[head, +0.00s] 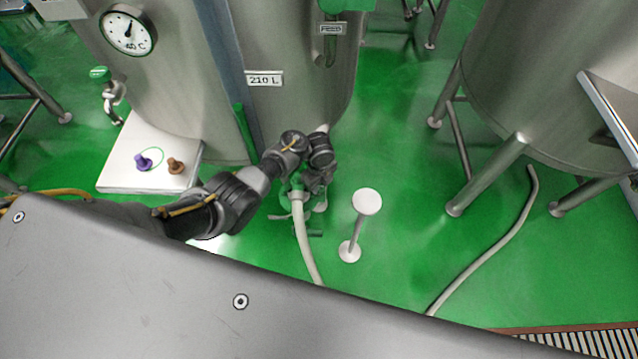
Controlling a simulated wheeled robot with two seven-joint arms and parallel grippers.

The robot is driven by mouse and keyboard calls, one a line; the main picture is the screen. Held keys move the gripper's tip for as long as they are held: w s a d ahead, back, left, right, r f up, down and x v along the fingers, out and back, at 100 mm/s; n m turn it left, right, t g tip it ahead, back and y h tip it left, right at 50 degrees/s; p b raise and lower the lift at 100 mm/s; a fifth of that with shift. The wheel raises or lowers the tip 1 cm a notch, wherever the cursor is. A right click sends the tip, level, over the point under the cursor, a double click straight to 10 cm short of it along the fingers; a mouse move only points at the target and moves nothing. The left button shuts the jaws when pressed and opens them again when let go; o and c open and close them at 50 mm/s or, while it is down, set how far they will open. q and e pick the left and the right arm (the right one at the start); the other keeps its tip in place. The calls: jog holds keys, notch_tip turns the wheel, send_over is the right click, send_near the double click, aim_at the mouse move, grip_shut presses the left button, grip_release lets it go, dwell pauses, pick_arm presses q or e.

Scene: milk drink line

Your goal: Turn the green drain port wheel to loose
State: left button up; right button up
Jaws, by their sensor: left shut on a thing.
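The green drain port wheel (297,181) is low at the front of the steel tank marked 210 L (295,110). Only a small green part of it shows; my gripper and wrist cover most of it. A pale hose (303,235) runs down from a fitting just below it. My left arm reaches in from the left, and my left gripper (317,183) is at the wheel and shut on it. The fingertips are small and partly hidden, so the wheel's turn position cannot be told. My right gripper is not in view.
A white round-topped stand (367,202) is on the green floor just right of the gripper. A white platform (128,178) with a purple fitting (143,162) and a brown fitting (175,166) is at left. Another legged tank (540,80) and a loose hose (490,250) are at right.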

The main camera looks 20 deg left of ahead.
pick_arm(q)
jog(key=shift+n, duration=0.3)
jog(key=shift+r+n+p, duration=0.1)
jog(key=shift+n+p, duration=0.35)
jog(key=shift+n, duration=0.05)
jog(key=n+p, duration=0.1)
jog(key=n, duration=0.2)
jog(key=n+p, duration=0.1)
jog(key=n, duration=0.3)
jog(key=shift+s+p, duration=0.1)
jog(key=shift+p, duration=0.2)
jog(key=n+p, duration=0.1)
jog(key=n, duration=0.2)
jog(key=shift+d+n, duration=0.1)
jog(key=shift+n, duration=0.2)
jog(key=n+p, duration=0.1)
jog(key=n, duration=1)
jog(key=shift+n, duration=0.4)
